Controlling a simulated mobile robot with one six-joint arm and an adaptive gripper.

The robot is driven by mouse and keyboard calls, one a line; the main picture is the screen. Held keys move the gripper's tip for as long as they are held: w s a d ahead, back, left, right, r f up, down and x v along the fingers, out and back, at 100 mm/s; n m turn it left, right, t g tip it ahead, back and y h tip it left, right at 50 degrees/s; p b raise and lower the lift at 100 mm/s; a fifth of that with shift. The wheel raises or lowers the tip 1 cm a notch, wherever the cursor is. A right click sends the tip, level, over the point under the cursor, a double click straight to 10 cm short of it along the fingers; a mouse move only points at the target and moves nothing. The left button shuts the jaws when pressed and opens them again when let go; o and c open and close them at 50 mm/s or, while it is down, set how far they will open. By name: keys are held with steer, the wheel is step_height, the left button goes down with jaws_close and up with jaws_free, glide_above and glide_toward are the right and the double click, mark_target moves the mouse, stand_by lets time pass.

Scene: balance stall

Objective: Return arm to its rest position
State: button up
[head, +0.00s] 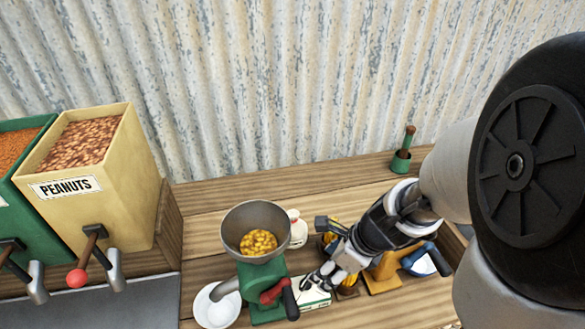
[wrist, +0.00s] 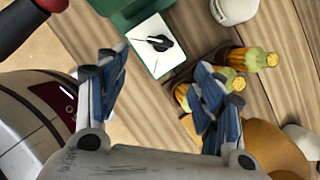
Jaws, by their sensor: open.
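My gripper (head: 314,282) is at the end of my arm, which reaches in from the right over the wooden counter (head: 215,195). In the head view it is low, just right of the green grinder (head: 265,285). In the wrist view the two blue-padded fingers of my gripper (wrist: 160,85) stand wide apart with nothing between them. A small green-and-white item (head: 313,296) lies beneath the fingers; the wrist view shows its white face with a black mark (wrist: 152,44). I cannot tell whether the fingers touch it.
The grinder's metal hopper (head: 232,222) holds yellow kernels; its red-and-black crank (head: 272,292) is close to my gripper. A white bowl (head: 212,312) sits under the spout. Bottles (wrist: 254,58) and a tan stand (head: 383,272) are close by. A peanut bin (head: 125,190) is left.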

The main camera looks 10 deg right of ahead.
steer(key=s+a+r+n+h, duration=0.1)
steer(key=s+r+n, duration=0.2)
steer(key=n, duration=0.6)
steer(key=s+a+r+n+h, duration=0.1)
steer(key=s+r+n, duration=0.3)
steer(key=r+n, duration=0.3)
steer(key=s+a+r+n+t+h, duration=0.1)
steer(key=s+r+n, duration=0.3)
steer(key=n, duration=0.7)
step_height(320, 180, up, 2)
steer(key=shift+a+r, duration=0.1)
steer(key=shift+a, duration=0.1)
